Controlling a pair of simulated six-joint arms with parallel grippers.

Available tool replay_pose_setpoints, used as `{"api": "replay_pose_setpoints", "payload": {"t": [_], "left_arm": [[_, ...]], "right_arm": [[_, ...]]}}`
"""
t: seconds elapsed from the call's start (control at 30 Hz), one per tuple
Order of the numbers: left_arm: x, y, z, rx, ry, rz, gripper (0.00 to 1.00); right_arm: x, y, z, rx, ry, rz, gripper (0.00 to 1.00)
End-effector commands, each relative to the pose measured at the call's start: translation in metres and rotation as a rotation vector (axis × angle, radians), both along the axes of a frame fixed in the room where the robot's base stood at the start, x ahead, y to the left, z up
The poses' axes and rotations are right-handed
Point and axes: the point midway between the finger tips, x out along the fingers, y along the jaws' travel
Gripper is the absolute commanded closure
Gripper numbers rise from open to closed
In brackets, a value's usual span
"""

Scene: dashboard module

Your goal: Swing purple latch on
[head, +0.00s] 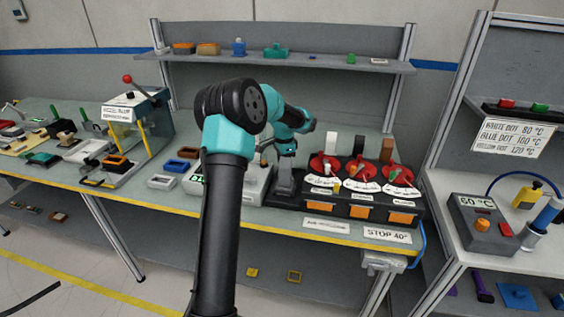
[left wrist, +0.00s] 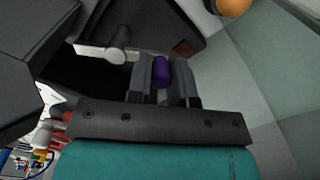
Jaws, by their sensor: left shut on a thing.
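The purple latch (left wrist: 161,70) shows in the left wrist view as a small rounded purple piece between the two grey fingers. My left gripper (left wrist: 162,84) is shut on it. In the head view my left arm reaches over the bench, and its gripper (head: 285,180) is at the left end of a black module (head: 345,205) with red dials. The purple latch cannot be made out in the head view. My right gripper is in neither view.
A grey-white box (head: 250,190) stands left of the black module, partly behind my arm. Upright levers rise from the red dials (head: 361,169). In the wrist view a white bar with a grey knob (left wrist: 118,40) is close to the left of the fingers. A shelf (head: 300,61) runs behind the bench.

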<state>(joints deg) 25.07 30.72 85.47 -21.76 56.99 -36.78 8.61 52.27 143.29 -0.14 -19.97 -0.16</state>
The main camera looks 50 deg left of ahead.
Motion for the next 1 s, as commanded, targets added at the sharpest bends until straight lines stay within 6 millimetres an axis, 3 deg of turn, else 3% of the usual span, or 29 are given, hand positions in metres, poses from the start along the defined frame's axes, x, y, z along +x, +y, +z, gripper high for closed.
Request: {"api": "replay_pose_setpoints", "payload": {"t": [0.33,0.83,0.87,1.0], "left_arm": [[0.0076,-0.0038,0.0003,0.000,-0.001,-0.182,1.00],[0.0085,-0.0045,0.0003,0.000,-0.001,-0.213,1.00],[0.0085,-0.0045,0.0003,0.000,-0.001,-0.213,0.78],[0.0084,-0.0045,0.0002,0.000,-0.001,-0.213,0.65]], "right_arm": [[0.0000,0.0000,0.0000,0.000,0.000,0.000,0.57],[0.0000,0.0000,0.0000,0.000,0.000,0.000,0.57],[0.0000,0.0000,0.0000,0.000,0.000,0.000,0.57],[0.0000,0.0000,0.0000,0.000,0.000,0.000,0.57]]}}
